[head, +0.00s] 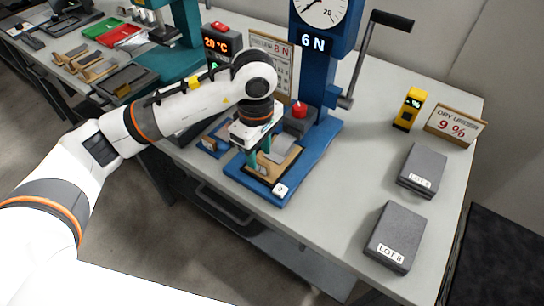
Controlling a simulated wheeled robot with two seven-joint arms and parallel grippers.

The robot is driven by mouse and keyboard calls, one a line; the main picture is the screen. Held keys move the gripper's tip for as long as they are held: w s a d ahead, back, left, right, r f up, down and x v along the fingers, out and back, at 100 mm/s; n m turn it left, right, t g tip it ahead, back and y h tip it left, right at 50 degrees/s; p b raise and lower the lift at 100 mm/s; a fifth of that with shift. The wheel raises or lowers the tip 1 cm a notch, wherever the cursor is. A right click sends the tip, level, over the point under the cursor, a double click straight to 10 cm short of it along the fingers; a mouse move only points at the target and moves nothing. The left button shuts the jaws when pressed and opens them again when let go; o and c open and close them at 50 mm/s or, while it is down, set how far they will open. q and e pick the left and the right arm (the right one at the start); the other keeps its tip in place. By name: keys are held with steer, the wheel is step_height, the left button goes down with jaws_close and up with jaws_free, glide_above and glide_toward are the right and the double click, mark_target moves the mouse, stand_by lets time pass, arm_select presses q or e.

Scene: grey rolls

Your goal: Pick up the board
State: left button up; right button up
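A tan board (284,163) lies on the blue base of the press, with a grey rounded piece on or beside it that my gripper partly covers. My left gripper (262,154) points down over the board's upper left part, below the white wrist. Its two green fingers stand apart, with the tips low near the board. I cannot make out whether they touch it. Part of the board is hidden by the gripper. My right gripper is out of view.
The blue press (316,75) with a dial and crank handle rises behind the board. Grey blocks LOT A (423,167) and LOT B (398,233), a yellow meter (409,108) and a 9 % sign (455,125) stand right.

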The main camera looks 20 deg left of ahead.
mark_target(260, 161)
arm_select(q)
steer(key=shift+w+d+f, duration=0.1)
steer(key=shift+f, duration=1.8)
steer(key=c, duration=0.8)
jaws_close()
steer(key=shift+r, duration=0.15)
